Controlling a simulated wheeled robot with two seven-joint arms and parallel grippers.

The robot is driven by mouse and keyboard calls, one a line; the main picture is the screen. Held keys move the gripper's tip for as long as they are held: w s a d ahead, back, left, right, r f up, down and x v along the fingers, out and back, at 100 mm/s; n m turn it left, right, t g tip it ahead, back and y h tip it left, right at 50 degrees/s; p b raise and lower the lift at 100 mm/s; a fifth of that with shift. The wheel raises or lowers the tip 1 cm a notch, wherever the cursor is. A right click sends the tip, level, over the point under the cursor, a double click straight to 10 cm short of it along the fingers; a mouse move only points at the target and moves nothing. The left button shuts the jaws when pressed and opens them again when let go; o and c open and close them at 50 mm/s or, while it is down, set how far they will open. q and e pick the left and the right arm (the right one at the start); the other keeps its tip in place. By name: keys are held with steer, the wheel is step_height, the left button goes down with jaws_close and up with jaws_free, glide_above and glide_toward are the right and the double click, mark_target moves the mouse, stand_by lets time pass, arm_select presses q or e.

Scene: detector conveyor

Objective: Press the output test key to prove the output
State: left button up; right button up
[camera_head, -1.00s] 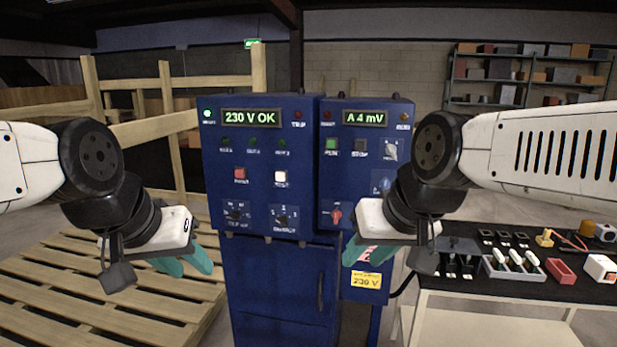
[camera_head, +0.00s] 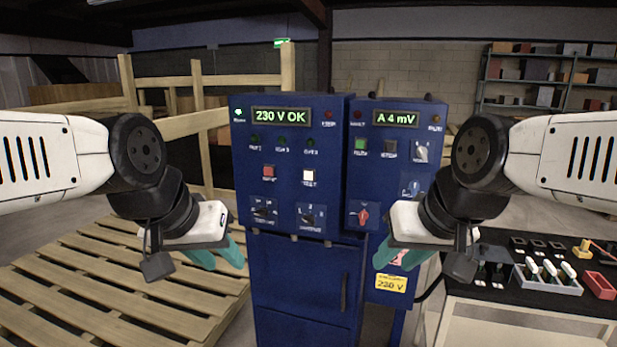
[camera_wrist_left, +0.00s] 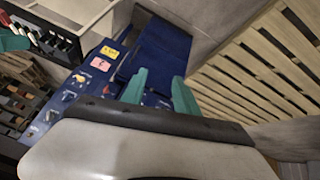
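The blue cabinet (camera_head: 293,222) stands ahead, with a green display (camera_head: 282,115) reading "230 V OK". A white square key (camera_head: 309,175) sits on its front, right of a red key (camera_head: 268,172); its small label looks like "TEST" but is hard to read. Nothing touches these keys. My left gripper (camera_head: 218,255) is open and empty, low and left of the cabinet; its spread teal fingers also show in the left wrist view (camera_wrist_left: 160,92). My right gripper (camera_head: 398,254) has its fingers apart and empty, in front of the right-hand box's lower part.
A second blue box (camera_head: 383,180) reads "A 4 mV" and carries green and dark keys, knobs and a red switch (camera_head: 363,215). Wooden pallets (camera_head: 110,290) lie at left. A table (camera_head: 545,302) with parts stands at right. A shelf (camera_head: 545,80) is behind.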

arm_select(q)
steer(key=shift+c, duration=0.3)
jaws_close()
stand_by(1.6)
